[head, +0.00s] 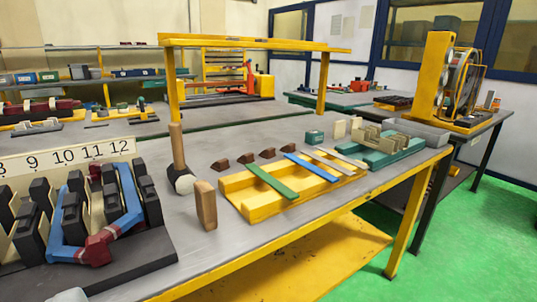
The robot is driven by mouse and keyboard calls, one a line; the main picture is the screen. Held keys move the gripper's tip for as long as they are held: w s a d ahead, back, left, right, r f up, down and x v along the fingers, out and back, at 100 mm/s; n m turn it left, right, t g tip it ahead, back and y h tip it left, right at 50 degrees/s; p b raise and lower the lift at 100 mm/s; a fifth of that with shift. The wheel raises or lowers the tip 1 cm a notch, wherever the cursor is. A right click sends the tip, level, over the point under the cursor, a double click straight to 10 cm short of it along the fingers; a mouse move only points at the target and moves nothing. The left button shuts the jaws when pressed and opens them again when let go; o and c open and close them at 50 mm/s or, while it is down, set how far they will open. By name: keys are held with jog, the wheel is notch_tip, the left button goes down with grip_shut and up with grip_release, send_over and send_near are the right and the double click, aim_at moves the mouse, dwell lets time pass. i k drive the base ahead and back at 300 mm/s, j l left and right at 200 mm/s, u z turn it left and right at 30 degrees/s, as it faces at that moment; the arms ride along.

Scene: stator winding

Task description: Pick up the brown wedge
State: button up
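Several small dark brown wedge-shaped pieces stand in a row on the grey bench, behind the yellow tray (262,212). They run from the nearest brown wedge (220,164) back through a second (246,158) and a third (268,153) to the farthest (290,148). All are apart from each other and nothing covers them. A larger, lighter brown wooden block (205,206) stands upright nearer to me, left of the tray. I cannot tell which piece the task's name means. My gripper's fingers are not visible.
Green, blue and pale strips lie across the tray. A mallet (180,160) with upright wooden handle stands left of the wedges. A slotted stator part with blue and red coils (95,225) fills the left. A teal fixture (395,153) stands right.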

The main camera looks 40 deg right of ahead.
aim_at(270, 153)
jog(key=i+l, duration=0.55)
jog(key=l, duration=0.2)
jog(key=i+l, duration=0.6)
jog(key=l, duration=0.15)
jog(key=k+z, duration=0.05)
